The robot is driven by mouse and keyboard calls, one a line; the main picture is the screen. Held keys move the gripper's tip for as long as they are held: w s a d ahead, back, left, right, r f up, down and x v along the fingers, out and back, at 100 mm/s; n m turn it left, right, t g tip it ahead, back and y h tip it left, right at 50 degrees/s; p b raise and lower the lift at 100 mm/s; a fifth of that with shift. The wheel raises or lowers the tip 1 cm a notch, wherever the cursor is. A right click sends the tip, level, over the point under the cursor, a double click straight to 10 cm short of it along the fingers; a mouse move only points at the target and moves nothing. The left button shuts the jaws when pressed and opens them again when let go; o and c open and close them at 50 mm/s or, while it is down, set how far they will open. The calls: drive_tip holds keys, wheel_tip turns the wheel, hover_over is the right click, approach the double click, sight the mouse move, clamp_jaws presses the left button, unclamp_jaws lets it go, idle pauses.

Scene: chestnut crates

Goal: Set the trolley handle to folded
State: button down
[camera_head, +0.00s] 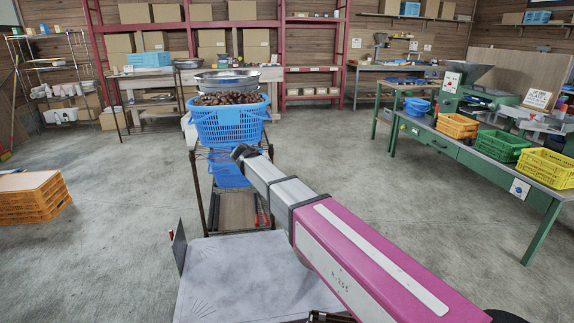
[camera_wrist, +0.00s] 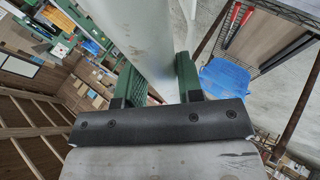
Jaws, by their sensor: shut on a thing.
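The trolley (camera_head: 198,190) is a dark wire-shelf cart straight ahead in the head view, with a blue basket on top. Part of its wire shelf (camera_wrist: 272,40) shows at the upper right of the wrist view. My gripper (camera_wrist: 158,76) has green jaws, shut around a smooth pale bar (camera_wrist: 150,32), which looks like the trolley handle. The bar runs up out of the wrist view, so its full shape and angle are hidden. In the head view my arm ends in front of the cart; the jaws and the held part cannot be made out there.
The blue basket (camera_head: 230,126) holds chestnuts, with metal bowls (camera_head: 228,77) behind. A lower blue basket (camera_head: 228,174) sits inside the cart. A green bench (camera_head: 470,154) with crates stands right, orange crates (camera_head: 35,205) left. The concrete floor between is clear.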

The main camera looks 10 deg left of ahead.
drive_tip(key=s+a+f+t+h, duration=0.1)
drive_tip(key=s+a+f, duration=0.2)
drive_tip(key=a+f, duration=0.4)
drive_tip(key=s+a+f+n+t+h, duration=0.1)
drive_tip(key=a+f, duration=0.7)
drive_tip(key=f, duration=0.8)
drive_tip(key=s+a+f+t+h, duration=0.1)
drive_tip(key=s+a+f+h, duration=0.2)
drive_tip(key=f, duration=0.8)
drive_tip(key=shift+s+a+f+n, duration=0.3)
drive_tip(key=shift+s+a, duration=0.85)
drive_tip(key=shift+a, duration=1.05)
drive_tip(key=shift+r, duration=0.1)
drive_tip(key=c, duration=0.8)
unclamp_jaws()
drive_tip(key=v, duration=1)
drive_tip(key=shift+s+a+r, duration=0.15)
drive_tip(key=shift+s+a, duration=0.15)
